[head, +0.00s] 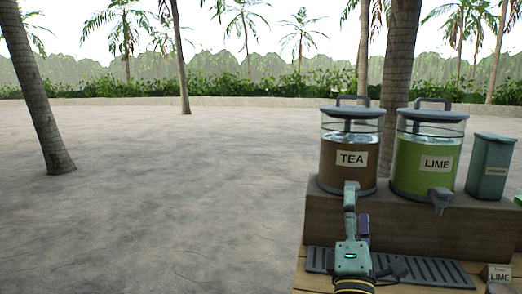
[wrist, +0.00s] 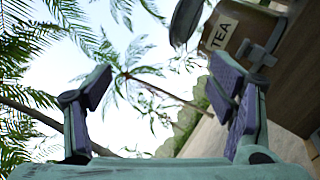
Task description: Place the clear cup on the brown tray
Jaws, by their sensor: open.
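I see no clear cup and no brown tray in either view. My gripper (head: 356,215) is at the lower right of the head view, in front of the tea dispenser (head: 349,150). In the wrist view my gripper (wrist: 162,85) is open, with its two purple-padded fingers well apart and nothing between them. The wrist view is tilted and shows palms and sky beyond the fingers. The tea dispenser also shows there (wrist: 232,32), at the upper right behind the right finger.
A lime dispenser (head: 427,155) and a teal box (head: 490,165) stand beside the tea dispenser on a raised wooden block (head: 420,222). A dark slotted drip grate (head: 430,274) lies below it. A small lime sign (head: 499,275) stands at right. Open sand (head: 170,200) is at left.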

